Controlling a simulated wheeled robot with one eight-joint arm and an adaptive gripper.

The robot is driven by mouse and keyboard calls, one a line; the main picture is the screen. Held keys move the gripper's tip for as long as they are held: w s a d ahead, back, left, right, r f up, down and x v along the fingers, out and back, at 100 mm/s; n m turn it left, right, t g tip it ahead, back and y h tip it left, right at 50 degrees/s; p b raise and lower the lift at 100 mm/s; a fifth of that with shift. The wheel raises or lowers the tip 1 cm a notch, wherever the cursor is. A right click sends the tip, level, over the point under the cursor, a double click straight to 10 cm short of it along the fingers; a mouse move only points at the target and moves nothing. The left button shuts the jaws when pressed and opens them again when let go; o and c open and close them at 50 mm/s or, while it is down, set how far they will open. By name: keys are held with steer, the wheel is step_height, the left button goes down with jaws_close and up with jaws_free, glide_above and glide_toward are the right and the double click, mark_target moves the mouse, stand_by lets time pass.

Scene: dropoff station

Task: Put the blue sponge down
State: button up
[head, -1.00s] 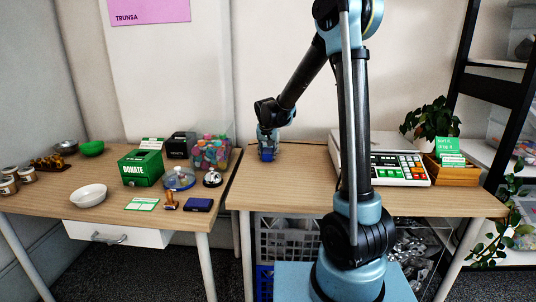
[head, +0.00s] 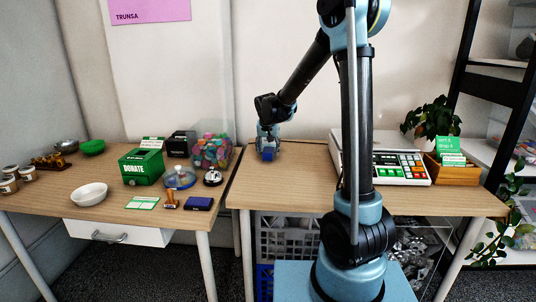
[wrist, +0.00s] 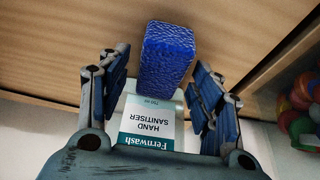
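The blue sponge (head: 267,156) is low at the left end of the right-hand table, at or very near the tabletop. In the wrist view the sponge (wrist: 166,58) is a textured blue block between the fingertips. My gripper (wrist: 162,62) looks open, with a narrow gap on each side of the sponge. In the head view my gripper (head: 268,138) is right above the sponge. Whether the sponge's underside touches the table is hidden.
A hand sanitiser bottle (wrist: 148,122) shows between the fingers in the wrist view, close beside the sponge. A jar of coloured items (head: 212,152) stands left, on the other table. A cash register (head: 398,165) stands right. The table between sponge and register is clear.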

steer(key=v, duration=1)
steer(key=s+d+r, duration=0.1)
steer(key=s+d, duration=0.6)
steer(key=d, duration=0.1)
steer(key=s+d+f, duration=0.4)
steer(key=s+d, duration=0.1)
steer(key=s, duration=0.5)
steer(key=s+d+f+g, duration=0.1)
steer(key=s+d+f, duration=0.3)
steer(key=s, duration=0.5)
steer(key=s+d+f+g, duration=0.1)
steer(key=s+d+f, duration=0.3)
steer(key=s+d, duration=0.3)
steer(key=s, duration=0.3)
steer(key=shift+s+f+n, duration=0.3)
steer(key=shift+w+f, duration=0.2)
steer(key=shift+w, duration=0.3)
